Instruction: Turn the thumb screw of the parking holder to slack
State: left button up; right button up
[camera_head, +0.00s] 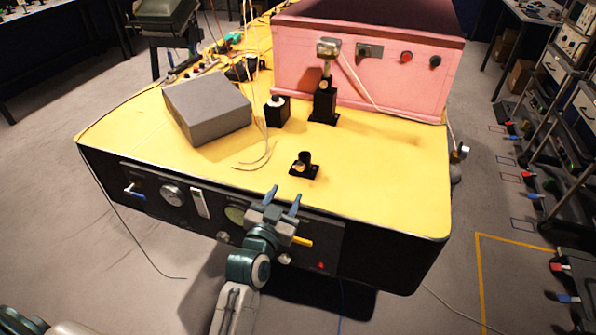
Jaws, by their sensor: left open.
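A small black holder (305,160) with a short upright socket on a flat base stands near the front middle of the yellow top. A small pale knob (298,168), which looks like its thumb screw, shows on its front left side. It looks empty. Behind it a taller black holder (325,105) carries a post with a metal head (328,47). I cannot tell for sure which is the parking holder. My left gripper (284,197) is open and empty at the front edge of the top, in front of the small holder and apart from it. My right gripper is not in view.
A grey box (207,108) and a black block (277,111) sit left of the holders. Thin cables (258,155) lie just left of the small holder. A pink foam enclosure (390,75) stands behind. The yellow top (400,180) is clear at right.

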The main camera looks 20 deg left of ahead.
aim_at(299, 169)
pick_arm(q)
jog(key=w+p, duration=0.2)
jog(key=w, duration=0.7)
jog(key=shift+d, duration=0.1)
jog(key=shift+w+p, duration=0.25)
jog(key=shift+p, duration=0.05)
jog(key=shift+w+f, duration=0.1)
jog(key=shift+w, duration=0.2)
jog(key=c, duration=0.9)
jog(key=shift+c, duration=0.4)
